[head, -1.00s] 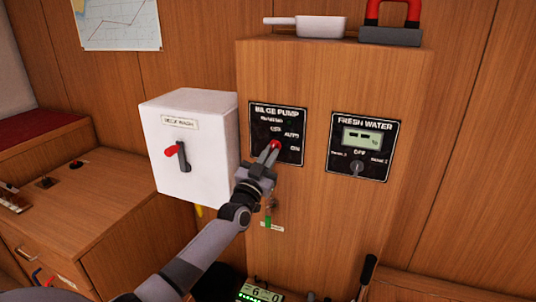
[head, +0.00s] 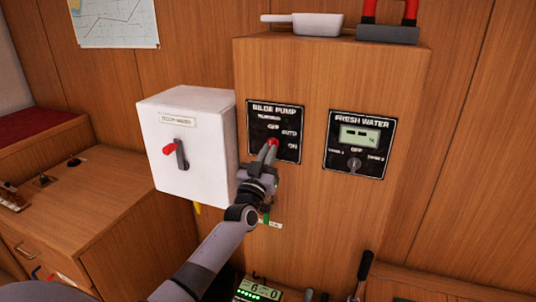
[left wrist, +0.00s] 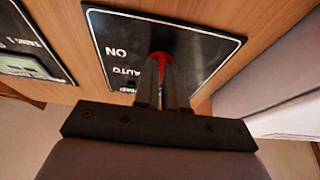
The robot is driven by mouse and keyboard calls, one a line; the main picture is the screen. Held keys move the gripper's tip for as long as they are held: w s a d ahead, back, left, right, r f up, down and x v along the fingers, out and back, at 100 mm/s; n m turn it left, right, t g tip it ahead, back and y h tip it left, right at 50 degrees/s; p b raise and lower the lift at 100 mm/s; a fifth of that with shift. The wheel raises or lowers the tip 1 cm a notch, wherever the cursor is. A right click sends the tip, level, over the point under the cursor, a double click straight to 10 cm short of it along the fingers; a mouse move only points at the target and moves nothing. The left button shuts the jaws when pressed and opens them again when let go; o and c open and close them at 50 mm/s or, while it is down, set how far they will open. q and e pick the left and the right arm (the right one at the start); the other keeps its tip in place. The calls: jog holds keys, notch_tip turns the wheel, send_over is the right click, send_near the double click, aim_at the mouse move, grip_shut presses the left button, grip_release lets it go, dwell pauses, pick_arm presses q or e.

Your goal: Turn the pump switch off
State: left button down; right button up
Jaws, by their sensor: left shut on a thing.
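The bilge pump panel (head: 287,119) is a black plate on the wooden cabinet front, lettered with OFF, AUTO and ON. Its switch has a red knob (head: 273,142), low on the panel and roughly level with ON. My left gripper (head: 269,150) reaches up from below and is shut on this knob. In the left wrist view, the fingers (left wrist: 165,82) close around the red knob (left wrist: 160,58) in front of the panel (left wrist: 210,45), whose lettering appears upside down. The fingers hide much of the switch, so its exact setting is hard to read. My right gripper is not in view.
A white box (head: 207,115) with a red-tipped lever stands left of the panel. The fresh water panel (head: 357,145) with a dial is to the right. A white pan (head: 318,24) and a red-handled object (head: 388,33) are on the cabinet top.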

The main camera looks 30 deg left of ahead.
pick_arm(q)
jog(key=c, duration=1.2)
grip_release()
jog(key=shift+r, duration=0.4)
jog(key=shift+f, duration=0.25)
jog(key=shift+f, duration=0.1)
jog(key=v, duration=0.7)
